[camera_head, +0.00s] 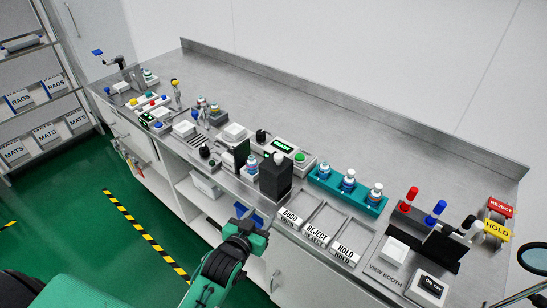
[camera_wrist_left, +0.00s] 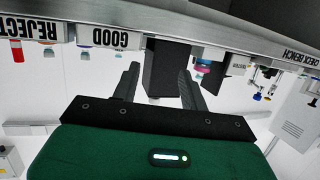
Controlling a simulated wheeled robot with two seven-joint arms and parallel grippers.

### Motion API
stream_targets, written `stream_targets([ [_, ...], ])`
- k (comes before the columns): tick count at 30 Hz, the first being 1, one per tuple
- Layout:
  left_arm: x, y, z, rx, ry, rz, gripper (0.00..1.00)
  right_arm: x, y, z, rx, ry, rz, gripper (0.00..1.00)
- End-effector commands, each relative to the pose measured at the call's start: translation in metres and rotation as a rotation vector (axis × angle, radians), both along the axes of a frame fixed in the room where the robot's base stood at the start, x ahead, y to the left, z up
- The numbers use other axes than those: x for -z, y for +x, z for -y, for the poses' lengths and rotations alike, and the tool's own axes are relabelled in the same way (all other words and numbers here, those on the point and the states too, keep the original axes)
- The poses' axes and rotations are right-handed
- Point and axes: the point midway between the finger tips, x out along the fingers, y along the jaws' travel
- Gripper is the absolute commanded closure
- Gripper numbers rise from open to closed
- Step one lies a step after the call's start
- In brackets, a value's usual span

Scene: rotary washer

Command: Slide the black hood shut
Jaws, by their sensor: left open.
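The black hood (camera_head: 275,181) is an upright dark box near the front edge of the steel bench, with a bottle top showing above it. A thin dark panel (camera_head: 241,154) stands just to its left. In the left wrist view, which is upside down, a dark block (camera_wrist_left: 166,65) that looks like the hood shows between my fingers. My left gripper (camera_head: 243,226) is low in front of the bench edge, below the hood. Its two fingers also show in the left wrist view (camera_wrist_left: 158,82), spread apart with nothing visibly gripped. I cannot tell whether they touch the hood.
A teal rack (camera_head: 347,190) with several bottles stands right of the hood. GOOD, REJECT and HOLD bins (camera_head: 317,234) line the front edge. A device with a green button (camera_head: 299,158) sits behind the hood. The bench's back strip is clear.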

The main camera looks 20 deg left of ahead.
Motion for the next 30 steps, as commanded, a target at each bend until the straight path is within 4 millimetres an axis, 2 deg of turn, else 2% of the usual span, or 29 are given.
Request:
stream_targets([
  [1,-0.033,0.005,0.000,-0.003,-0.011,0.079,0.56,0.000,0.000,0.001,0.000,-0.001,0.000,0.64],
  [3,-0.066,0.008,-0.001,-0.006,-0.022,0.166,0.56,0.000,0.000,0.002,-0.001,-0.002,0.000,0.64],
  [7,-0.097,0.011,-0.001,-0.007,-0.035,0.252,0.56,-0.001,0.000,0.004,-0.002,-0.004,0.000,0.64],
  [14,-0.102,0.031,0.001,-0.008,-0.035,0.262,0.56,-0.008,0.000,0.006,-0.002,-0.006,0.000,0.64],
  [30,-0.102,0.126,0.009,-0.008,-0.034,0.260,0.56,-0.031,0.000,0.007,-0.001,-0.007,0.001,0.64],
])
